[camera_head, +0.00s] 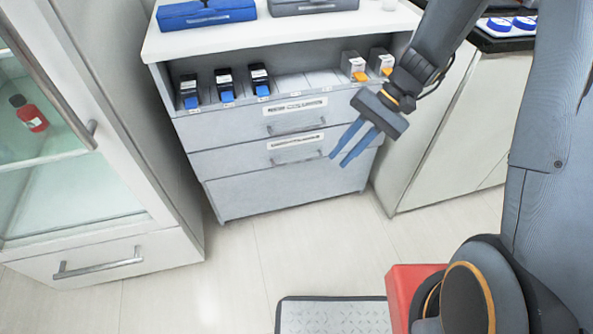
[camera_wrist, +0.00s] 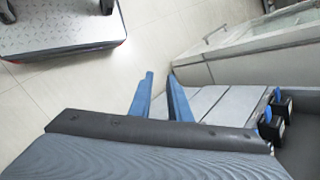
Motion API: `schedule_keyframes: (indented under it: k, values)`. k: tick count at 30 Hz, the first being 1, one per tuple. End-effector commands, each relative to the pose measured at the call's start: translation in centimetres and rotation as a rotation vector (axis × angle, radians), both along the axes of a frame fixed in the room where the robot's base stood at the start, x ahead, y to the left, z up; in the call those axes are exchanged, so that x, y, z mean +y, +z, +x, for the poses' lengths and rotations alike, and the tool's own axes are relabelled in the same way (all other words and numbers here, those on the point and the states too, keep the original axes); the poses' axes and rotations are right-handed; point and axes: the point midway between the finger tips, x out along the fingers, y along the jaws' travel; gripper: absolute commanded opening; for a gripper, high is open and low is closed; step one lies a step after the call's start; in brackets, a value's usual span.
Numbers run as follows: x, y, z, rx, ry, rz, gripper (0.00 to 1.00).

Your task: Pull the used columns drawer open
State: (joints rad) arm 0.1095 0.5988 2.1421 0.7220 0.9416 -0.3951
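The white cabinet (camera_head: 290,200) stands in the middle of the head view with labelled drawers, all flush with its front. An upper drawer (camera_head: 235,132) has a bar handle (camera_head: 297,126); a lower drawer (camera_head: 225,158) has a similar handle (camera_head: 298,161). Their label writing is too small for me to tell which is the used columns drawer. My gripper (camera_head: 338,160) has two blue fingers, apart and empty. It appears in front of the cabinet's right side, to the right of both handles. The fingers also show apart in the wrist view (camera_wrist: 160,74).
A shelf above the drawers holds black-and-blue items (camera_head: 225,85) and white-and-orange items (camera_head: 354,66). A glass-door cabinet (camera_head: 100,250) stands left and another cabinet (camera_head: 440,150) right.

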Motion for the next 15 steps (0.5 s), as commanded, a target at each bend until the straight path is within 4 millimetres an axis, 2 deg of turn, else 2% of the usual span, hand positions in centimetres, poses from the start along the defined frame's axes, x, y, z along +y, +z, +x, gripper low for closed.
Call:
schedule_keyframes:
  k: [1, 9, 15]
  values:
    - [0.5, -2.9, 1.3, 0.018, -0.021, 0.043, 0.17]
    - [3.1, -11.7, 7.7, 0.054, -0.138, 0.285, 0.17]
    - [4.2, -18.2, 13.0, 0.041, -0.235, 0.467, 0.17]
